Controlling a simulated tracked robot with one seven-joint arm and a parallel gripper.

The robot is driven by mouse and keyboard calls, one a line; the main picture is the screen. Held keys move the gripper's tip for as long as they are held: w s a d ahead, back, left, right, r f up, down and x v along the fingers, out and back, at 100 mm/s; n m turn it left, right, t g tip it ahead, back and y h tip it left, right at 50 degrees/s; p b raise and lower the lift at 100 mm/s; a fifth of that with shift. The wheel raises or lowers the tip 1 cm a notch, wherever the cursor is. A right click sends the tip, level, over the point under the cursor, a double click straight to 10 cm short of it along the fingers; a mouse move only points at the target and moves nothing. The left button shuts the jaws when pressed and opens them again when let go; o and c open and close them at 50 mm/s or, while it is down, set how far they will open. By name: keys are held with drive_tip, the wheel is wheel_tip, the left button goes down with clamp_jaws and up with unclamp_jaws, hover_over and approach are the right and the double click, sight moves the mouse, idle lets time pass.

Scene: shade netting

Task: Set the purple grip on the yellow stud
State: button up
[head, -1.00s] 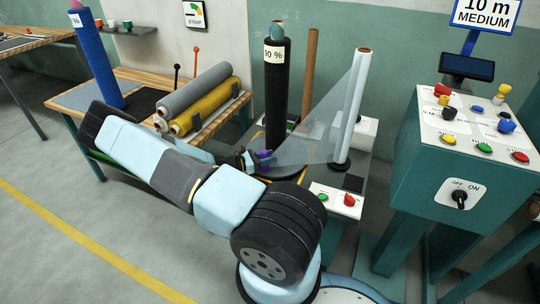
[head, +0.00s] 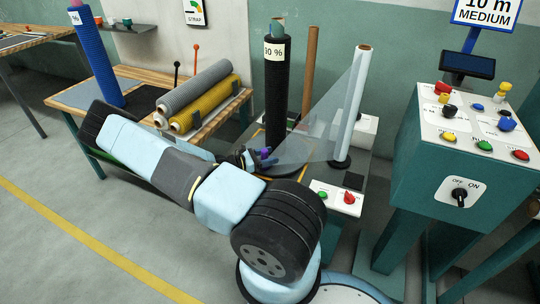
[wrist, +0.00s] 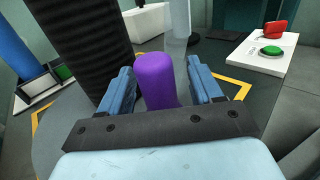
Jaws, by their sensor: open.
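The purple grip (wrist: 156,80) is a rounded upright post. In the wrist view it stands between the two blue fingers of my open gripper (wrist: 162,90), with a gap to the right finger and little gap to the left. Its lower end is hidden behind my gripper's dark palm bar. In the head view my gripper (head: 266,156) is low beside the tall black roll, with a bit of purple at its fingers. A yellow stud-like knob (head: 504,87) stands at the back right of the control panel; I cannot tell if it is the task's stud.
The black roll (head: 277,95) rises close by my gripper, above the round grey plate (head: 292,151). Clear film stretches towards the white roll (head: 354,105). A button box (head: 336,200) and teal control cabinet (head: 435,190) stand to the right. A bench with grey and yellow rolls is left.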

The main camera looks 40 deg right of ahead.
drive_tip(key=v, duration=1.3)
drive_tip(key=shift+w+a+f, duration=0.1)
drive_tip(key=shift+a, duration=0.1)
drive_tip(key=shift+w+a, duration=0.1)
drive_tip(key=shift+a, duration=0.1)
